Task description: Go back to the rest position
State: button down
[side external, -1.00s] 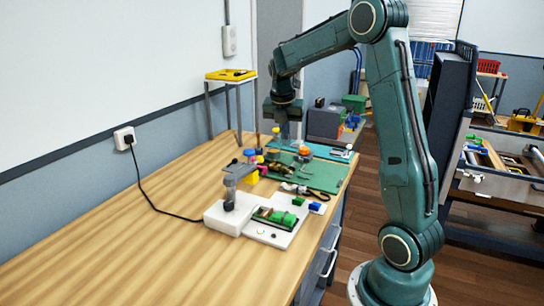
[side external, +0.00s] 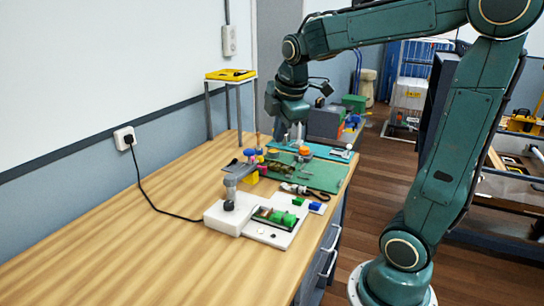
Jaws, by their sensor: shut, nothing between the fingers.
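The fingertips appear above the small items on the mat; I cannot tell the exact gap.
A white device with a grey arm (side external: 229,215) and a board with green parts (side external: 278,218) stand at the bench's right edge. A yellow tray (side external: 231,75) sits on a stand near the wall. A black cable (side external: 150,195) runs from the wall socket (side external: 125,138). The bench's front left is clear.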

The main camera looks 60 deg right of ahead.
jog(key=s+a+f+m+t+y, duration=0.1)
jog(key=s+a+m+t+y, duration=0.1)
jog(key=s+a+m, duration=0.9)
jog(key=shift+s+a+f, duration=0.3)
jog(key=shift+s+a, duration=0.65)
jog(key=shift+s, duration=0.2)
dwell(0.7)
